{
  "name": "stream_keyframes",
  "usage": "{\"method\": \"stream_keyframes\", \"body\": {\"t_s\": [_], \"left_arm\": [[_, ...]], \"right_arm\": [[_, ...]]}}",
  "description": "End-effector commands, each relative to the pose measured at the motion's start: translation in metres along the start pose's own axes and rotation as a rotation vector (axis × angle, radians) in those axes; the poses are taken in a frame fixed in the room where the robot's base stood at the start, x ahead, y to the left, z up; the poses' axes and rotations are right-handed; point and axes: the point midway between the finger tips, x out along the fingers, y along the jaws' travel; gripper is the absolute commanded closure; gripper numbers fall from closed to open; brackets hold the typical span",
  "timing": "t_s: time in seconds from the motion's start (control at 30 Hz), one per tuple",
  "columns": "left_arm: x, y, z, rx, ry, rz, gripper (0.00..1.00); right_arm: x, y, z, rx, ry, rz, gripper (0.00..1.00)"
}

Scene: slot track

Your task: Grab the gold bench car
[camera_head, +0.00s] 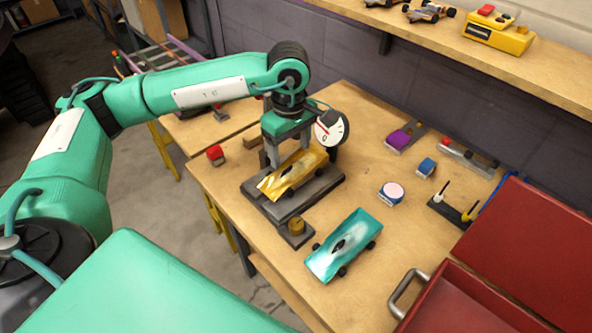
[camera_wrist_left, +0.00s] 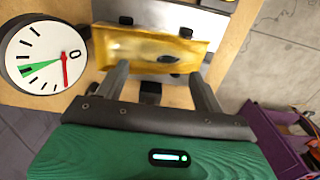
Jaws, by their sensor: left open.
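The gold bench car (camera_head: 292,175) sits on a dark grey block stand (camera_head: 330,184) on the wooden workbench. In the left wrist view the gold car (camera_wrist_left: 135,48) lies across the picture just beyond the fingertips. My left gripper (camera_head: 287,157) is over the car, pointing down, with its fingers apart. In the left wrist view my left gripper (camera_wrist_left: 160,75) is open, with its two fingers at the car's near side. I cannot tell whether they touch it. My right gripper is not in view.
A teal car (camera_head: 345,245) stands nearby on the workbench. A round dial gauge (camera_head: 331,128) is close beside my left gripper. A red toolbox (camera_head: 465,300) fills the lower right.

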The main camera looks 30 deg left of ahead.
Motion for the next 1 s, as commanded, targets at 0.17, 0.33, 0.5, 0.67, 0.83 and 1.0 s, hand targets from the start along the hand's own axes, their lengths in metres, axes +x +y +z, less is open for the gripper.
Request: {"method": "stream_keyframes", "body": {"t_s": [0.17, 0.33, 0.5, 0.67, 0.83, 1.0], "left_arm": [[0.023, 0.0, -0.004, -0.002, 0.0, -0.004, 0.31], [0.043, 0.001, -0.004, 0.0, 0.0, -0.003, 0.31], [0.047, 0.001, -0.004, 0.0, 0.0, 0.0, 0.31], [0.047, 0.001, -0.004, -0.001, 0.0, 0.0, 0.41], [0.046, 0.001, -0.004, -0.001, 0.0, 0.0, 0.74], [0.046, 0.001, -0.004, -0.001, 0.0, 0.0, 0.84]], "right_arm": [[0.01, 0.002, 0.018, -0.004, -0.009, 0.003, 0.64], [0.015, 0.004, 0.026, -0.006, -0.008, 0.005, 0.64], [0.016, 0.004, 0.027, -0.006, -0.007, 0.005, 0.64], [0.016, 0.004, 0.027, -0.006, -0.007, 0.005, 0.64], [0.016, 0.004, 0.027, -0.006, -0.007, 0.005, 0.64], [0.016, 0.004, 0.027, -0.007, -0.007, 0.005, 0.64]]}}
